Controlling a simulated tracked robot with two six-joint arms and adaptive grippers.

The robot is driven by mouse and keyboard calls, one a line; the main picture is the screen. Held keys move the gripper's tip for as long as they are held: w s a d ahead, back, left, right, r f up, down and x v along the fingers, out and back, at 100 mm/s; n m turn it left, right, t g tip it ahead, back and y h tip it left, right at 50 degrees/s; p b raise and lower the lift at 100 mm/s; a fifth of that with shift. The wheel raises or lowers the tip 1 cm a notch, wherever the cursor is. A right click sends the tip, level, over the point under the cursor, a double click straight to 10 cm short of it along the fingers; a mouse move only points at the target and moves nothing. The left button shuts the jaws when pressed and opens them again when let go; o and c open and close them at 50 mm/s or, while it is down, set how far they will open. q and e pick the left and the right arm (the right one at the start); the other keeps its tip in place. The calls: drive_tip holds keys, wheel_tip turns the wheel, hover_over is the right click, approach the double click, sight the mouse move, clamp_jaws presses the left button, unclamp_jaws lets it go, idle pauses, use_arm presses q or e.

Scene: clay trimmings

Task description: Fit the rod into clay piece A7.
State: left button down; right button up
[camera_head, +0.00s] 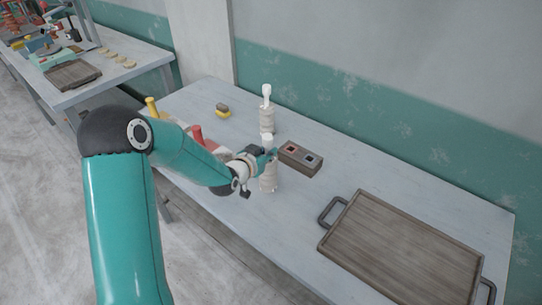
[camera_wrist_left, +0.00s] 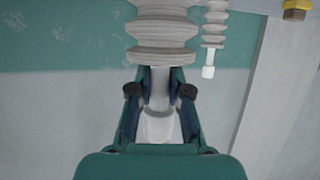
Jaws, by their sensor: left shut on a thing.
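My left gripper (camera_head: 266,158) is shut on a white rod, whose top (camera_head: 267,140) shows just above the fingers. In the left wrist view the rod (camera_wrist_left: 159,98) is between the two fingers (camera_wrist_left: 160,80) and meets a pale ribbed clay piece (camera_wrist_left: 165,35). That clay piece (camera_head: 269,183) stands upright on the table below my gripper. I cannot tell whether the rod's end is inside it or only against it. A second ribbed clay piece (camera_head: 267,119) stands behind, with a white knobbed top (camera_head: 266,92). I can read no label on either piece. My right gripper is not in view.
A dark block with two square recesses (camera_head: 300,158) is right of my gripper. A wooden tray with handles (camera_head: 395,245) lies at front right. A yellow-and-grey item (camera_head: 223,111) sits behind left. Red (camera_head: 197,134) and yellow (camera_head: 152,106) handles stick up beside my arm.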

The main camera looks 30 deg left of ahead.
use_arm(q)
drive_tip(key=shift+s+d+f, duration=0.1)
drive_tip(key=shift+s+f, duration=0.05)
drive_tip(key=shift+f, duration=0.3)
drive_tip(key=shift+s+d+f, duration=0.1)
drive_tip(key=shift+s+f, duration=0.05)
drive_tip(key=shift+f, duration=0.3)
drive_tip(key=c, duration=1.1)
unclamp_jaws()
drive_tip(key=shift+a, duration=0.15)
drive_tip(key=shift+w+r+g+p, duration=0.1)
drive_tip(key=shift+r+g+p, duration=0.2)
drive_tip(key=shift+r+p, duration=0.45)
drive_tip(key=shift+s+f, duration=0.1)
drive_tip(key=shift+s, duration=0.15)
drive_tip(key=b+v, duration=0.2)
drive_tip(key=v, duration=0.9)
drive_tip(key=shift+s+r, duration=0.1)
drive_tip(key=shift+r, duration=0.2)
